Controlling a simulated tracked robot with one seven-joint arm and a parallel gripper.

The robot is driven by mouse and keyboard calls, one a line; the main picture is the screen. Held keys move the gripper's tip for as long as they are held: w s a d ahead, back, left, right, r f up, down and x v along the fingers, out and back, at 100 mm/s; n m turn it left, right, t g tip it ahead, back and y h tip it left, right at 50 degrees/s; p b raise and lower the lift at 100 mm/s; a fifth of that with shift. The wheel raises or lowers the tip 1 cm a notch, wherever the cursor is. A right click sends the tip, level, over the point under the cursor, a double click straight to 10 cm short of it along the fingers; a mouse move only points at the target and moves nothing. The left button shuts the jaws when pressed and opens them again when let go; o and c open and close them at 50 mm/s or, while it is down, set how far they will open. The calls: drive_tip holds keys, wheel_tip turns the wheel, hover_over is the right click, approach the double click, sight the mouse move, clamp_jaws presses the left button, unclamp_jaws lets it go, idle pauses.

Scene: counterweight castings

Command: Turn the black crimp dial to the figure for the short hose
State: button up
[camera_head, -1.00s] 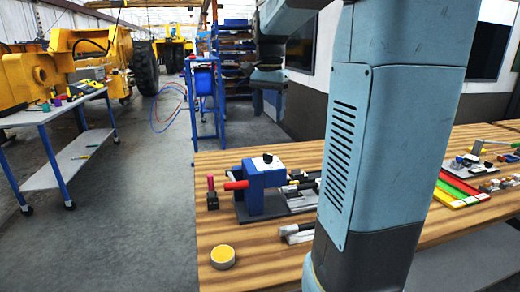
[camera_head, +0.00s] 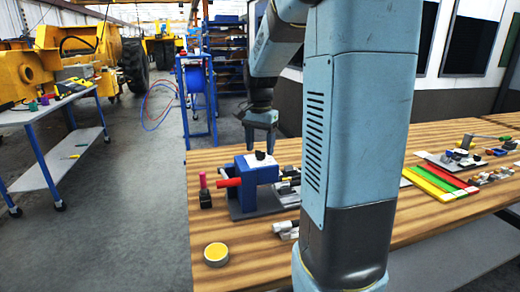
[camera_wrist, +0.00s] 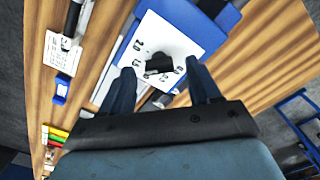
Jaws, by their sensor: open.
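The blue crimp press (camera_head: 246,193) stands on the wooden bench with a red cylinder at its left side. The black crimp dial (camera_head: 260,156) sits on a white plate on top of the press. In the wrist view the dial (camera_wrist: 158,66) shows its bar-shaped grip on the white plate (camera_wrist: 172,38), with small figures around it, too small to read surely. My gripper (camera_head: 260,147) points down just above the dial. It is open, and in the wrist view its fingers are to either side of the dial, apart from it. I cannot tell which figure the dial points to.
A yellow-topped round tin (camera_head: 216,254) and a black block with a pink top (camera_head: 204,192) stand near the bench's left edge. Green, yellow and red strips (camera_head: 440,182) lie at the right. A white card with writing (camera_wrist: 62,52) shows in the wrist view.

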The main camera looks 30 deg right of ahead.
drive_tip(key=shift+f, duration=0.75)
drive_tip(key=c, duration=1)
